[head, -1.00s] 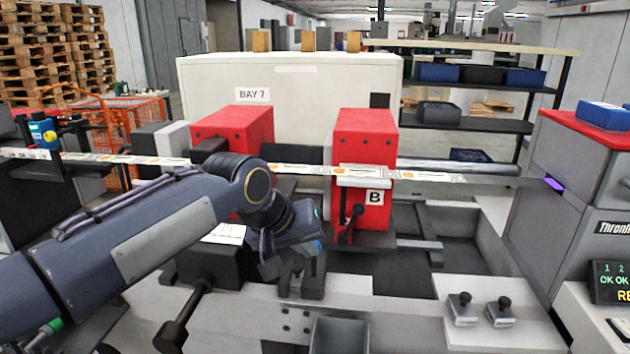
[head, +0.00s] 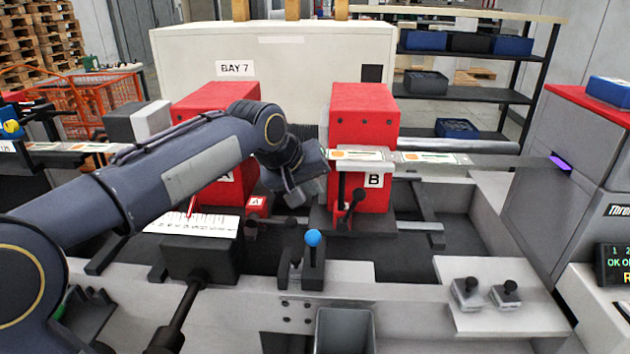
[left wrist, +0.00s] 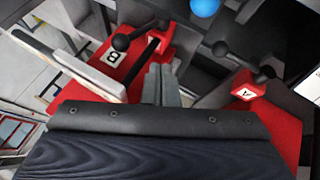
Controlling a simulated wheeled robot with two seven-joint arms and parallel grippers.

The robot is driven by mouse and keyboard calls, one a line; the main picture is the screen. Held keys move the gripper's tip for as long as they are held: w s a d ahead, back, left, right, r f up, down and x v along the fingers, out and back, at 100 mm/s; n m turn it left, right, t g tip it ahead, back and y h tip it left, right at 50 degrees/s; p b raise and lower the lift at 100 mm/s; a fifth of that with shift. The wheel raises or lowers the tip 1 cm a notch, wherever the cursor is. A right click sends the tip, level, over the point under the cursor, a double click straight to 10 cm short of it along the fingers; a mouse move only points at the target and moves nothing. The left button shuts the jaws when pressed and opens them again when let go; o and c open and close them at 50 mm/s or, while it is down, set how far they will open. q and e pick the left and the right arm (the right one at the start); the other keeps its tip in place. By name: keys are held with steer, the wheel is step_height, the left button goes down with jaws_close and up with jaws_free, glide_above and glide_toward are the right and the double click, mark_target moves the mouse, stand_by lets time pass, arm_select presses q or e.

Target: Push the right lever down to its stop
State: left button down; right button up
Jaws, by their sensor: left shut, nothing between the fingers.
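The right lever (head: 350,208) is a black rod with a ball knob on the front of the red block marked B (head: 375,120). In the head view its knob stands above its pivot, tilted slightly right. In the left wrist view the lever (left wrist: 140,33) lies at upper left, beside the B label. My left gripper (head: 314,186) is shut and empty, just left of block B; its tips are hard to make out in the head view. In the left wrist view its fingers (left wrist: 160,80) appear apart from the lever. My right gripper is not in view.
A blue-knobbed lever (head: 313,240) stands in front, below my gripper. The left red block marked A (head: 215,97) is partly behind my arm; its lever (left wrist: 240,62) shows in the left wrist view. A printed strip (head: 435,158) crosses block B. Two small black-knobbed clamps (head: 487,292) sit at right.

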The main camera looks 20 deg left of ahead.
mark_target(351, 210)
arm_select(q)
steer(key=w+d+f, duration=0.1)
steer(key=w, duration=0.1)
steer(key=w+d+f+p, duration=0.1)
steer(key=w+d+f, duration=0.1)
steer(key=w+d+f+p, duration=0.1)
steer(key=w, duration=0.1)
steer(key=shift+w+d+f, duration=0.15)
steer(key=shift+d+f, duration=0.05)
steer(key=shift+f, duration=0.1)
